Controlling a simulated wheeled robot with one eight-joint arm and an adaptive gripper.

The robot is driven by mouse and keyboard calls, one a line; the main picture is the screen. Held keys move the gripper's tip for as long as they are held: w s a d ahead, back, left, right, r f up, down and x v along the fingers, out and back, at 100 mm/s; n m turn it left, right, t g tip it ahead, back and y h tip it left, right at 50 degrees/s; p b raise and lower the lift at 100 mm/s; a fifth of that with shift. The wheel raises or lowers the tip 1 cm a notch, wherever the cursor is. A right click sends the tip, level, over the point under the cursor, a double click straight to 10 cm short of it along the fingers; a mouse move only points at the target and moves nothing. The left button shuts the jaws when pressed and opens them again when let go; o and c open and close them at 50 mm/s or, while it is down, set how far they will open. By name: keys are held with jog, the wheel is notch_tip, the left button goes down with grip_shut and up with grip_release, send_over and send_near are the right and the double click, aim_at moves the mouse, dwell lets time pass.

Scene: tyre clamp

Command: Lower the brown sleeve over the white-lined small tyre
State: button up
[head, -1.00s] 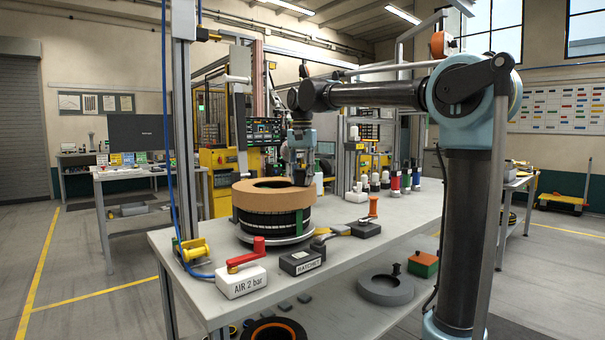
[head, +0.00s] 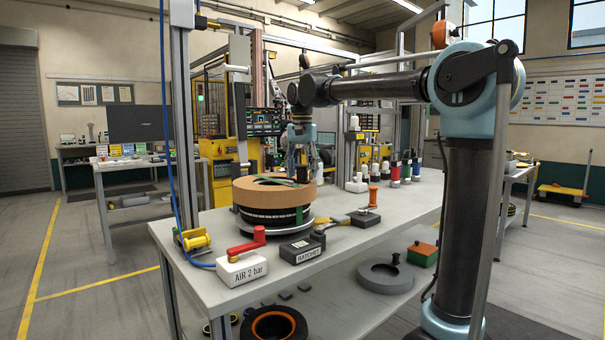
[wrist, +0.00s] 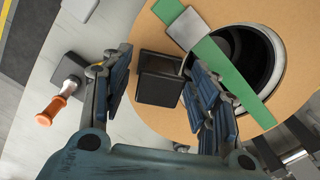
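The brown sleeve (head: 250,196) sits around the upper part of the tyre (head: 270,215). The tyre's lower part, with a thin white line, shows below the sleeve's edge. In the wrist view, the sleeve (wrist: 272,150) fills the right side around a dark round opening (wrist: 250,50). A green strip (wrist: 228,68) lies across it. My gripper (head: 302,158) is above the sleeve's right side. In the wrist view my gripper's (wrist: 160,72) fingers are apart, with a dark block (wrist: 158,82) between them. A gap shows beside the left finger; contact on the right is unclear.
An orange-topped spool on a dark base (head: 373,196) stands right of the tyre. The ratchet (head: 302,250) and the white air block (head: 241,269) with a red handle are in front. Small bottles stand behind. A vertical post (head: 183,110) rises at the left.

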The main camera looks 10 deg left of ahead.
notch_tip(320, 180, up, 12)
dwell(0.7)
jog(key=shift+w, duration=0.1)
jog(key=s+d+f+n+t, duration=0.1)
jog(key=s+d+f, duration=0.4)
jog(key=d+f, duration=0.5)
jog(key=s+d+f, duration=0.4)
jog(key=d+f, duration=0.4)
jog(key=d, duration=0.5)
jog(key=s+d+f, duration=0.4)
jog(key=s+f, duration=0.1)
jog(key=f, duration=0.4)
jog(key=s+d+f+n, duration=0.1)
jog(key=s+d+f, duration=0.2)
jog(key=s+f, duration=0.3)
jog(key=s+d+f+t, duration=0.1)
jog(key=s+d+f, duration=0.3)
jog(key=f, duration=0.8)
jog(key=shift+s+d, duration=0.35)
jog(key=shift+s, duration=0.4)
